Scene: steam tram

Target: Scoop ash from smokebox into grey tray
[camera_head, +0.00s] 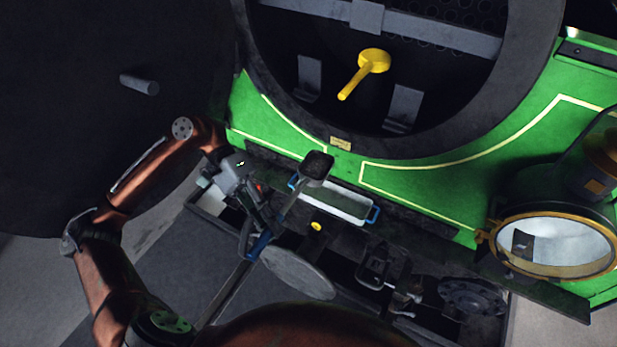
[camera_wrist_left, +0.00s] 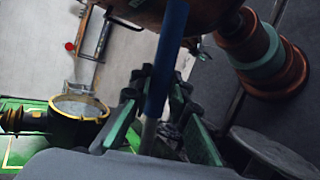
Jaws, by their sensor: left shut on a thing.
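My left gripper (camera_head: 262,222) is shut on a scoop with a blue handle (camera_head: 261,244), grey shaft and dark square head (camera_head: 317,166). The head is in front of and below the smokebox opening and overlaps part of the tray in the picture; I cannot tell whether it carries ash. In the left wrist view, the blue handle (camera_wrist_left: 168,60) passes between the fingers (camera_wrist_left: 155,128). The grey tray (camera_head: 350,206), pale inside with blue end handles, sits on the ledge below the smokebox (camera_head: 425,135). The smokebox interior is dark and ash cannot be made out. My right gripper is not in view.
A yellow lamp-like object with a handle (camera_head: 373,62) shows inside the smokebox. The large dark door (camera_head: 90,120) stands open at left. A brass-rimmed headlamp (camera_head: 555,245) is at right. A round buffer plate (camera_head: 295,273) and dark fittings (camera_head: 376,266) lie below the tray.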

